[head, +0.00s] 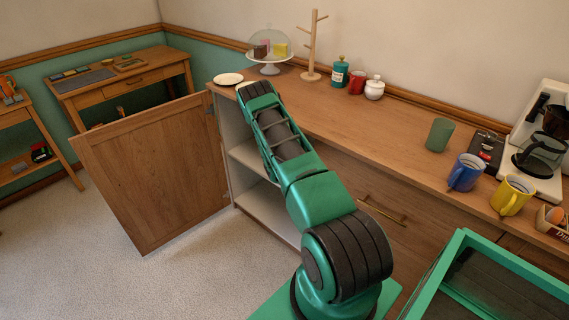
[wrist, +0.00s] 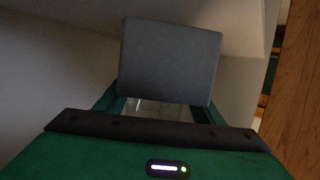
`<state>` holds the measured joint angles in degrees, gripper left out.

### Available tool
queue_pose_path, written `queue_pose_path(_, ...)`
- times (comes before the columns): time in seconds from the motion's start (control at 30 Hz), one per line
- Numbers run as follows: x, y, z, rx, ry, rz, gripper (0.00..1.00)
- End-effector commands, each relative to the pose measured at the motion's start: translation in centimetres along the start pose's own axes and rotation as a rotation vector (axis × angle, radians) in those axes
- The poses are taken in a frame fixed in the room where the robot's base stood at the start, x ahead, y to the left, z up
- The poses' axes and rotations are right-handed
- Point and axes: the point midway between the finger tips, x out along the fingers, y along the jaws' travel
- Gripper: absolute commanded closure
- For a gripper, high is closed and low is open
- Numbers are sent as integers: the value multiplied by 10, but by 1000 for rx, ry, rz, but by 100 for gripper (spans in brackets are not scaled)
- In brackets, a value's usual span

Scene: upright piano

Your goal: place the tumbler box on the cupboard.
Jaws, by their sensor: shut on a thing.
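The cupboard (head: 226,120) stands open under the left end of the long wooden counter, with pale inner walls and shelves. Its wooden door (head: 155,165) is swung out to the left. In the wrist view my gripper (wrist: 160,108) is shut on a plain grey box (wrist: 170,60), which I take to be the tumbler box. Pale panels surround the box at the left and top. In the head view my arm covers part of the cupboard opening, and I cannot make out the gripper or the box there. Whether the box touches a shelf cannot be told.
On the counter (head: 330,108) stand a white plate (head: 228,79), a domed cake stand (head: 270,50), a mug tree (head: 312,50), a green cup (head: 440,134), a blue mug (head: 466,172) and a yellow mug (head: 512,195). Carpet (head: 215,270) before the cupboard is clear.

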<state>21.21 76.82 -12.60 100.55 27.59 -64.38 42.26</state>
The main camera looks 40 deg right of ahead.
Motion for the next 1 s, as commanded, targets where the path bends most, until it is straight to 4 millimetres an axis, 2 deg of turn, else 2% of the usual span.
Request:
queue_pose_path(0.17, 4, 2, 7, 0, 0, -2, 61)
queue_pose_path(0.4, 12, 2, 35, 0, 0, -1, 61)
queue_pose_path(0.67, 14, 2, 39, 1, 1, -1, 61)
queue_pose_path(0.7, 14, 2, 40, 1, -1, 0, 28)
queue_pose_path(0.73, 14, 2, 40, 1, -1, 0, 21)
queue_pose_path(1.0, 13, 1, 40, 1, -1, 0, 19)
